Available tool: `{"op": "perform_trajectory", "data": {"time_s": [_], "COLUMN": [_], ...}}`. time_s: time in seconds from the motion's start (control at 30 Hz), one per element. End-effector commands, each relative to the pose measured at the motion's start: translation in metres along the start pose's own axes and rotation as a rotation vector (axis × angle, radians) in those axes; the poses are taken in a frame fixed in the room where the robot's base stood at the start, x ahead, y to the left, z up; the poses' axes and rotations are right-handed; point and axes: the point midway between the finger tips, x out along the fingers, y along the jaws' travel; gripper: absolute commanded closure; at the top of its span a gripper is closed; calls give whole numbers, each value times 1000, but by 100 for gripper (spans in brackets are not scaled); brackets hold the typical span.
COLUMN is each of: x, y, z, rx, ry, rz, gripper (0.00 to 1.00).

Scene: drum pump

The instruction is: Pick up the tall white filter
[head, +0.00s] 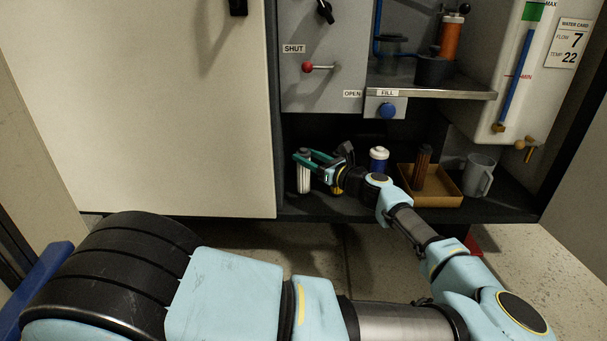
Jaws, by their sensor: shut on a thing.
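The tall white filter (304,179) stands upright at the left of the low dark shelf, beside the pale cabinet panel. It is a ribbed white cylinder with a dark top. My gripper (303,159) reaches in from the right with its green fingers around the upper part of the filter and is shut on it. The fingers hide part of the filter near its top. The filter's bottom appears at shelf level; I cannot tell whether it touches the shelf.
A blue and white container (379,159) stands behind my wrist. A tan tray (443,195) holds a brown ribbed cylinder (422,167); a grey mug (480,175) stands to its right. A steel ledge (460,92) and a blue FILL knob (388,110) are above. The pale panel (150,120) bounds the left.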

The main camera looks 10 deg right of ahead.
Motion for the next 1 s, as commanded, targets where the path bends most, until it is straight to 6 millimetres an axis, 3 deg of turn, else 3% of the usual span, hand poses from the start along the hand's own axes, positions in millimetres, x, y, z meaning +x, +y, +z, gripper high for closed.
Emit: {"op": "perform_trajectory", "data": {"time_s": [0.03,0.27,0.8,1.0], "x": [0,0,0,0], "y": [0,0,0,0], "z": [0,0,0,9], "rx": [0,0,0,-1], "ry": [0,0,1,0], "rz": [0,0,-1,0], "gripper": [74,100,100,100]}}
